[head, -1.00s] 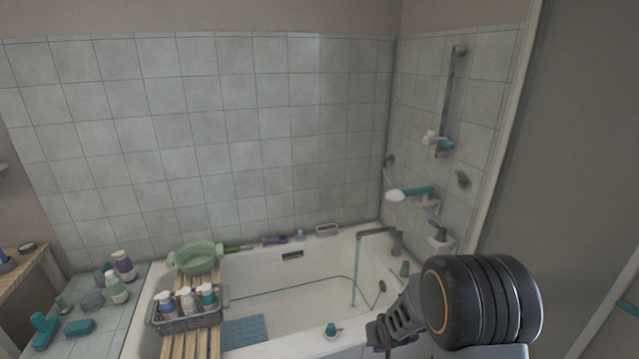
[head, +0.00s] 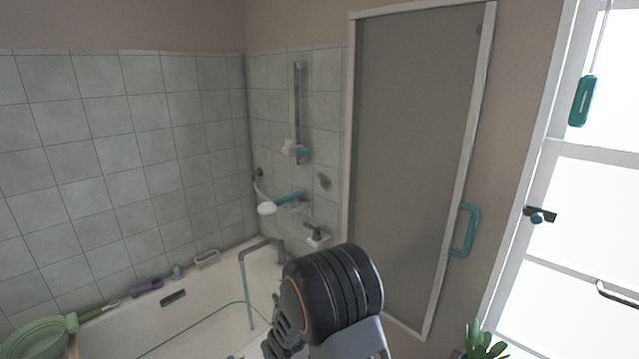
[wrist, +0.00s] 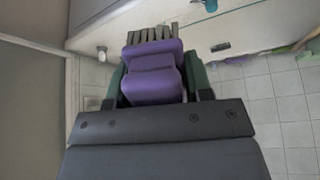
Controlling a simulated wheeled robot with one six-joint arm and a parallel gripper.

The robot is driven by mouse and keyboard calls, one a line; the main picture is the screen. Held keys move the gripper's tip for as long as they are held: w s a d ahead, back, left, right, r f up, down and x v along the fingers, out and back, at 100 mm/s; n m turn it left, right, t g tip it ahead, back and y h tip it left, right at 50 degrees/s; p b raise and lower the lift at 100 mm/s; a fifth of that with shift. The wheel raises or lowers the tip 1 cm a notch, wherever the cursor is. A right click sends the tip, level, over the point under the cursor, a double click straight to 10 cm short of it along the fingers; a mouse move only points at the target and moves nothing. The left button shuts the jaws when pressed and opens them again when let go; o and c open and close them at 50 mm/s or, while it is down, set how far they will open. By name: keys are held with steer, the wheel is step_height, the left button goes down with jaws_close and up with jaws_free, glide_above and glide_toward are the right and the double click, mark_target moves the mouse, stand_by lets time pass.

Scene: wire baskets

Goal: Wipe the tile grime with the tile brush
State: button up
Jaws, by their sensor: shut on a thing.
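My gripper (wrist: 156,78) is shut on the purple tile brush (wrist: 152,62) in the wrist view. A dark green finger shows on each side of the brush, and its grey-brown bristles point away from the gripper. In the head view my arm is at the bottom centre, in front of the bathtub; the held brush cannot be made out there. The grey tile wall (head: 100,150) runs along the left, with a shorter tiled wall (head: 272,110) at the corner. I cannot make out a distinct grime patch on the tiles.
The bathtub (head: 180,318) lies along the wall at lower left, with a green basin (head: 38,338) and a purple item (head: 147,287) at its rim. A shower rail (head: 298,100) is in the corner. A framed door panel (head: 410,150), bright window (head: 570,220) and plant (head: 482,342) are right.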

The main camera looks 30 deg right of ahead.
steer(key=s+f, duration=0.4)
steer(key=f, duration=0.1)
steer(key=shift+s, duration=0.1)
stand_by(0.4)
